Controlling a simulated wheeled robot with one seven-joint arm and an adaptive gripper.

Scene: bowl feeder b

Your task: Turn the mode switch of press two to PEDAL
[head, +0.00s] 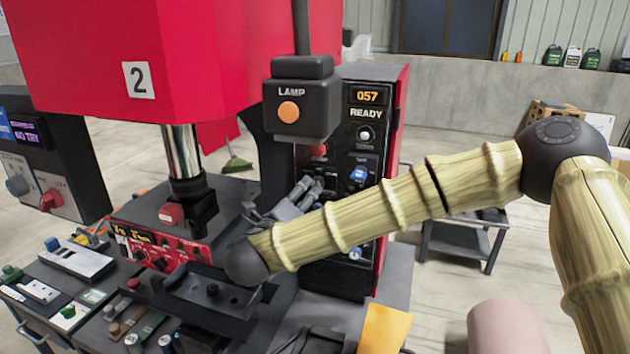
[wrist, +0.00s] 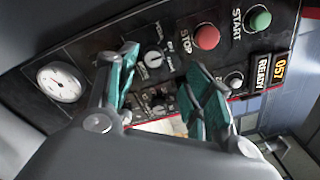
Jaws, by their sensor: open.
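Press two is the red machine with the "2" plate (head: 138,79). Its dark control panel (head: 381,118) has a display reading 057 READY. My gripper (head: 312,187) is open in front of this panel, partly behind my arm. In the wrist view its two teal fingers (wrist: 163,58) are apart and empty. A small round knob (wrist: 153,60) with white lettering around it shows between them. Another knob (wrist: 235,79) is to the right, below the START button. The lettering is too small to read, so I cannot tell which knob is the mode switch or its setting.
A red STOP button (wrist: 206,37) and green START button (wrist: 260,19) are close to the right finger. A gauge (wrist: 60,82) is at left. The hanging LAMP box (head: 299,105) is just above my gripper. A cluttered bench (head: 60,310) fills the lower left.

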